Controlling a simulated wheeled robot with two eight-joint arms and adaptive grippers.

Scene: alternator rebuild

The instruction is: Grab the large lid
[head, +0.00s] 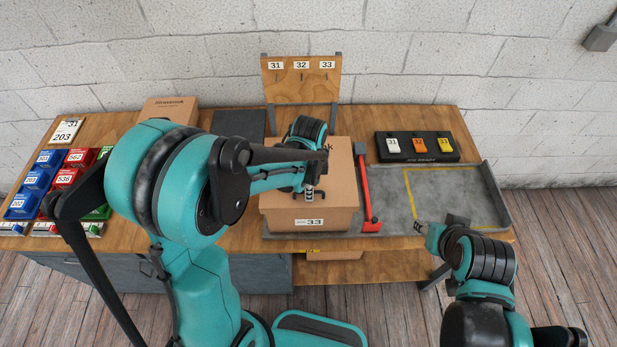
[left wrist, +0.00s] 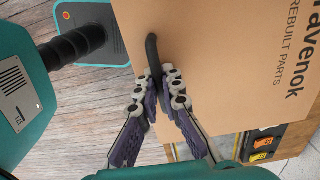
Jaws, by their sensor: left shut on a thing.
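The large lid (head: 342,178) is brown cardboard and lies on top of the box marked 33 (head: 280,222). In the left wrist view its printed face (left wrist: 225,60) fills the upper right, with a dark curved handle (left wrist: 153,52) near its edge. My left gripper (head: 310,194) is over the lid's front part. In the left wrist view its fingertips (left wrist: 170,85) are closed on the handle. The arm hides part of the lid in the head view. My right gripper (head: 428,229) is near the table's front edge, apart from the lid; its fingers are too small to judge.
A red-handled tool (head: 368,190) lies close right of the box. A grey tray (head: 480,205) with a yellow outline lies farther right, with a black key holder (head: 417,155) behind it. Blue, red and green bins (head: 42,183) stand at left. A board (head: 301,80) stands behind.

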